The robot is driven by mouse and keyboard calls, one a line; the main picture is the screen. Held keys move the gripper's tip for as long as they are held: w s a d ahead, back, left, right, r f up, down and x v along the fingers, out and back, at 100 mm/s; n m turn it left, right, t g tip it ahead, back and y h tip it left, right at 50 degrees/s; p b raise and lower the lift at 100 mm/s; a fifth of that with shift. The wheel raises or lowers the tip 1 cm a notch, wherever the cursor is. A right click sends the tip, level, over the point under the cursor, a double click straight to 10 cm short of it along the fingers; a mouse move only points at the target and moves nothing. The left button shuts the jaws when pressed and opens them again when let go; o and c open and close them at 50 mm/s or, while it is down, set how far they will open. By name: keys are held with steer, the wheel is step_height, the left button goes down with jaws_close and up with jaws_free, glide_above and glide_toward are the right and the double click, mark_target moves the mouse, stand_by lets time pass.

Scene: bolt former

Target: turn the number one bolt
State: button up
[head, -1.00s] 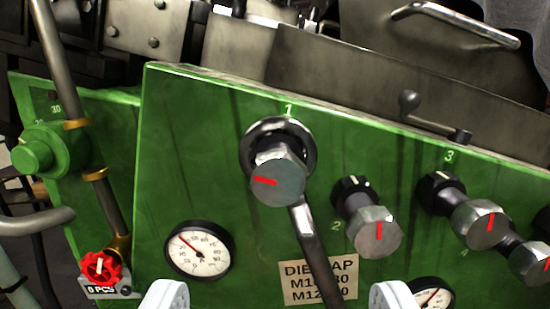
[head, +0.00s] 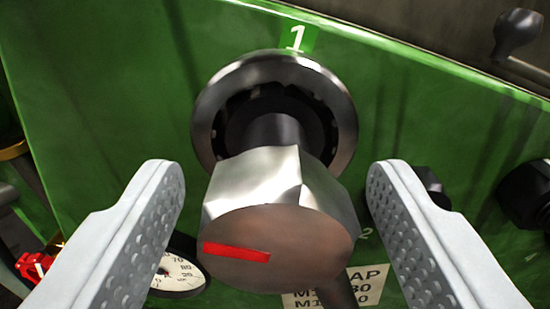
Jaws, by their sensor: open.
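The number one bolt (head: 280,195) fills the middle of the head view. It is a grey metal hex head on a dark shaft, with a red mark near the left of its end face, lying nearly level. A round metal collar (head: 207,125) surrounds its shaft, under a white "1" label (head: 297,37). My gripper (head: 275,185) is open, one pale ridged finger on each side of the bolt head. A gap shows between the head and each finger.
The green panel (head: 110,70) stands behind the bolt. A pressure gauge (head: 180,272) is at lower left and a red knob (head: 36,265) is farther left. A paper label (head: 370,285) is below. Other dark bolt shafts (head: 525,192) stand at right, one partly behind the right finger.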

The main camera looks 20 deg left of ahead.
steer(key=shift+w, duration=0.2)
steer(key=c, duration=1)
steer(key=shift+n, duration=0.3)
steer(key=n, duration=0.3)
steer(key=shift+a, duration=0.1)
steer(key=shift+n, duration=1.9)
steer(key=shift+f, duration=0.1)
